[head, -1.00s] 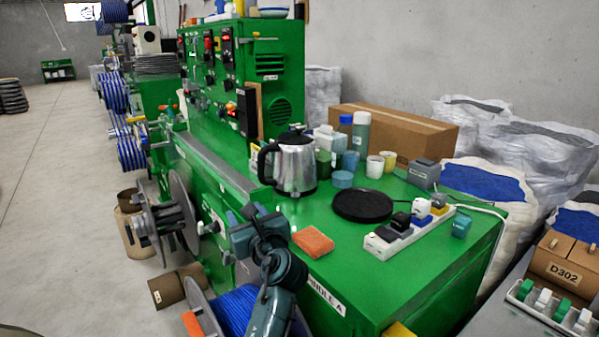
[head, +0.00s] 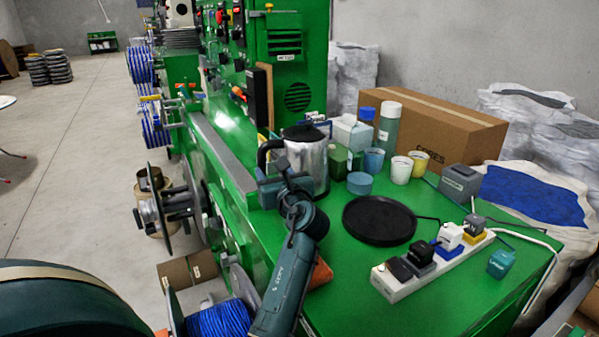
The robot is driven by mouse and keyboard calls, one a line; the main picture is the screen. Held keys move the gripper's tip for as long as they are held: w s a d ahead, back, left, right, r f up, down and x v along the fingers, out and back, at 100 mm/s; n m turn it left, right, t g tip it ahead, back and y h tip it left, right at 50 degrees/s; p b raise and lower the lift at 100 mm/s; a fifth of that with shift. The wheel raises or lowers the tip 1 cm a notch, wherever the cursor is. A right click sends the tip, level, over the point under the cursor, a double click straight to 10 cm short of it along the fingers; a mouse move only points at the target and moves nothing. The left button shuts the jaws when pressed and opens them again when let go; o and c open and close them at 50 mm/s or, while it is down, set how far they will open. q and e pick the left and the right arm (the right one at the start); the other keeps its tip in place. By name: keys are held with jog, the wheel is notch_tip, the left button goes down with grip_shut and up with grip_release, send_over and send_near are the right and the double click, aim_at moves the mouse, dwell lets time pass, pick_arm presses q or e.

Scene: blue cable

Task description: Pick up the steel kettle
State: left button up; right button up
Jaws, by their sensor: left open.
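The steel kettle (head: 315,170) stands upright on the green machine top, with a black lid and a black handle on its left side. My left gripper (head: 276,178) is open at the kettle's handle side, in front of its lower left part. It hides the lower part of the handle and some of the body. I cannot tell whether the fingers touch the handle. My right gripper is not in view.
A round black plate (head: 380,220) lies right of the kettle. Cups (head: 402,170), bottles (head: 389,125) and a cardboard box (head: 450,135) stand behind. An orange block (head: 321,274) is partly hidden by my arm.

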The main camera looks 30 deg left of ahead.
aim_at(262, 160)
pick_arm(q)
jog(key=x, duration=0.7)
jog(key=shift+w+a+f, duration=0.1)
jog(key=shift+a+f, duration=0.05)
jog(key=shift+a, duration=0.25)
grip_shut()
dwell(0.4)
jog(key=shift+d, duration=0.1)
dwell(0.5)
